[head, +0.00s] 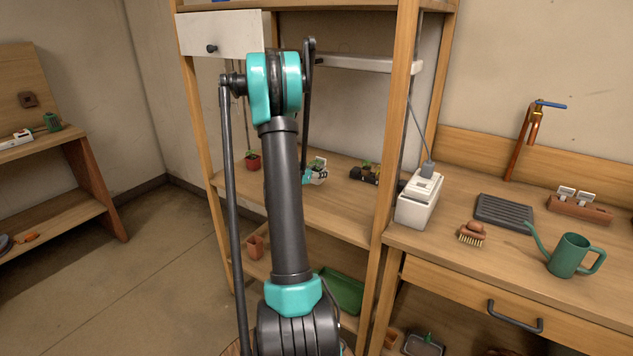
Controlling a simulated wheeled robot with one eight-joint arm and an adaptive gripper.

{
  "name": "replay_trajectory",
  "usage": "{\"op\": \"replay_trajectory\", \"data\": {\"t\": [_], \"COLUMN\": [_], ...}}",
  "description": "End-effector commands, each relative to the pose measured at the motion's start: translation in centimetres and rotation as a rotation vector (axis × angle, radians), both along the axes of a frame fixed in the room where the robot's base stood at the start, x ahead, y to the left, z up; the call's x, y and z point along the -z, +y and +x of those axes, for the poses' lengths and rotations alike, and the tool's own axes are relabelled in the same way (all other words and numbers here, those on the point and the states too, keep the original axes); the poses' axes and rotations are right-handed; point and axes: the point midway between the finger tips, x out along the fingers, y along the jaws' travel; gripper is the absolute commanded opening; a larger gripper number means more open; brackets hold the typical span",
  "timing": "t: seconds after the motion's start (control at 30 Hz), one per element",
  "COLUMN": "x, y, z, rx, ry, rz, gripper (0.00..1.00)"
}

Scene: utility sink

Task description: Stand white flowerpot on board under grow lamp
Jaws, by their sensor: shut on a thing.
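The white flowerpot (321,170) with a small green plant shows just right of my arm, over the middle shelf board (335,208) of the wooden rack. My gripper (316,179) is at the pot, shut on it, and is mostly hidden behind my arm. I cannot tell whether the pot touches the board. The grow lamp, a long white bar (362,64), hangs above this board. Its left part is hidden by my arm.
A red pot with a plant (253,162) stands left on the same board. A dark item with greenery (365,174) lies to the right, near the rack post (397,130). A white box with a cable (418,200) stands on the bench beside the post. Bare board shows in front.

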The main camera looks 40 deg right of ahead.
Motion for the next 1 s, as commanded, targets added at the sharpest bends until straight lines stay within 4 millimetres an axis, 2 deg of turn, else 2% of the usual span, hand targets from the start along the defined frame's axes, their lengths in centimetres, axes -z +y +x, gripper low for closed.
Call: {"op": "replay_trajectory", "data": {"t": [0.37, 0.7, 0.73, 0.9, 1.0], "x": [3.7, 4.0, 4.0, 4.0, 4.0], "y": [0.0, 0.0, 0.0, 0.0, 0.0], "z": [0.0, 0.0, 0.0, 0.0, 0.0], "rx": [0.000, 0.000, 0.000, 0.000, 0.000], "ry": [0.000, 0.000, 0.000, 0.000, 0.000], "rz": [0.000, 0.000, 0.000, 0.000, 0.000], "gripper": [0.18, 0.18, 0.51, 0.70, 0.70]}}
